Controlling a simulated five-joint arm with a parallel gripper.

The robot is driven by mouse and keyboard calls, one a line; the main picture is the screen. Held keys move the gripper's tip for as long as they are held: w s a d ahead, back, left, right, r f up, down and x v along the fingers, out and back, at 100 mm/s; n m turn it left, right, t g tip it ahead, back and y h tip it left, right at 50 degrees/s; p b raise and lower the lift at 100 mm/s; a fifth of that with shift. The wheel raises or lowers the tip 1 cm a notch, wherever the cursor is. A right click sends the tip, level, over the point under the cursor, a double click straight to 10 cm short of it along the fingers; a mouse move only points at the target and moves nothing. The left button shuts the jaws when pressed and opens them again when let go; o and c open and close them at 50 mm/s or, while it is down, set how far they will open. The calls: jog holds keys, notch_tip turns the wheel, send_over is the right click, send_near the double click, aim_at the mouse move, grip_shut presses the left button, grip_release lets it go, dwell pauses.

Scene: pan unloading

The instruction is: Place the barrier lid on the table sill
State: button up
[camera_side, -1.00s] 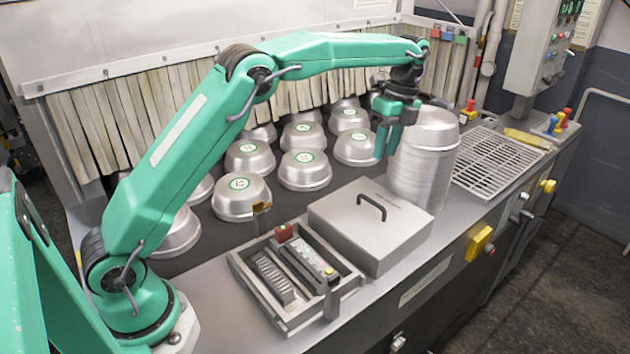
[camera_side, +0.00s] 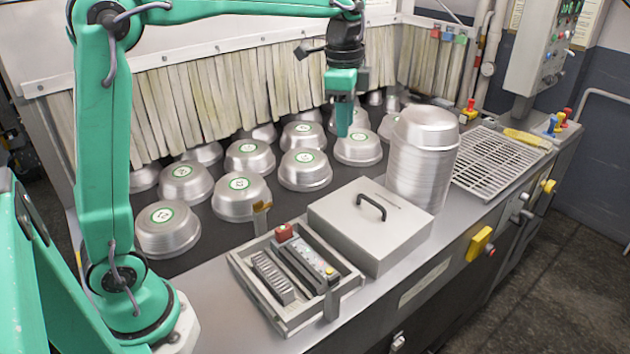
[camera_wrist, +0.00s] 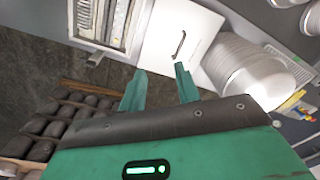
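The lid (camera_side: 352,235) is a flat, square, light grey metal cover with a dark arched handle (camera_side: 371,207). It lies on the metal table sill (camera_side: 425,262), between the tool tray and the pan stack. In the wrist view the lid (camera_wrist: 165,50) is beyond my fingertips, with its handle showing. My gripper (camera_side: 343,125) is above the pans on the dark belt, up and left of the pan stack and behind the lid. In the wrist view my gripper (camera_wrist: 160,70) has its two green fingers apart with nothing between them.
A tall stack of round metal pans (camera_side: 422,165) stands right of the lid. A tray of tools (camera_side: 295,318) is at its left. Several upturned pans (camera_side: 240,205) cover the dark belt. A slatted curtain (camera_side: 215,105) hangs behind. A metal grate (camera_side: 495,165) is at the right.

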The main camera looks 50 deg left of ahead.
jog(key=s+a+f+n+t, duration=0.1)
jog(key=s+n, duration=0.4)
jog(key=s, duration=0.6)
jog(key=s+f+n+t, duration=0.3)
jog(key=s+n, duration=0.3)
jog(key=s, duration=0.5)
jog(key=shift+a+f+t, duration=0.35)
jog(key=shift+f+t, duration=0.05)
jog(key=shift+f, duration=0.05)
